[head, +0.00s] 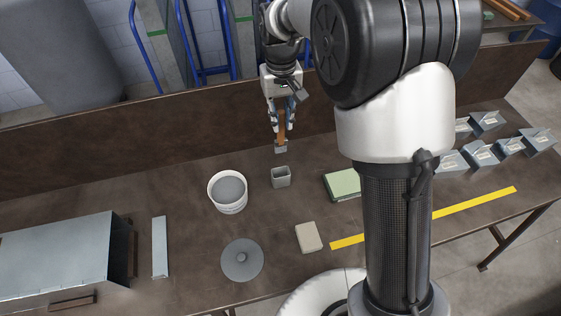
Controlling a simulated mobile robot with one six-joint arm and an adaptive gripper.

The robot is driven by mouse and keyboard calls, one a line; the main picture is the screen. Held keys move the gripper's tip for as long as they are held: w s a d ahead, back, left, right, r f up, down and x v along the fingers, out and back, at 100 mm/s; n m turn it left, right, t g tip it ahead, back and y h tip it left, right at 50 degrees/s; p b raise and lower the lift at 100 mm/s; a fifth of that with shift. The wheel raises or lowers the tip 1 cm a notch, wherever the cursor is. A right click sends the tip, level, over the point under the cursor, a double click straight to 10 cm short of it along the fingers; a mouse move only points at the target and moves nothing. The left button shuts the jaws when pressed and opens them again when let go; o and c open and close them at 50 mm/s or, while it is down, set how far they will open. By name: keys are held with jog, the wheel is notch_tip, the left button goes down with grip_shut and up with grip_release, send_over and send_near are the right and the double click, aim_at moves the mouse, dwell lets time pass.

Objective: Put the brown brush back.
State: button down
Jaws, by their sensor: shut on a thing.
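My gripper (281,122) is shut on the brown brush (281,137) and holds it upright, with its brown handle between the fingers and its grey end pointing down. The brush is above the bench, just behind a small grey square holder (281,180) in the picture. The holder is open at the top and looks empty. The brush's end appears apart from the holder. How high it is above the bench is hard to tell.
A white bucket (229,206) with grey contents stands left of the holder. A grey round lid (242,266), a beige block (308,237) and a green box (342,184) lie around it. A metal duct (62,255) is at left; several bent metal pieces (485,154) are at right.

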aim_at(281, 152)
notch_tip(281, 152, down, 17)
jog(key=b, duration=0.4)
jog(key=shift+f, duration=0.15)
jog(key=shift+s, duration=0.1)
jog(key=shift+f, duration=0.2)
jog(key=c, duration=1.5)
grip_release()
notch_tip(281, 152, up, 12)
jog(key=p, duration=0.3)
jog(key=shift+r, duration=0.25)
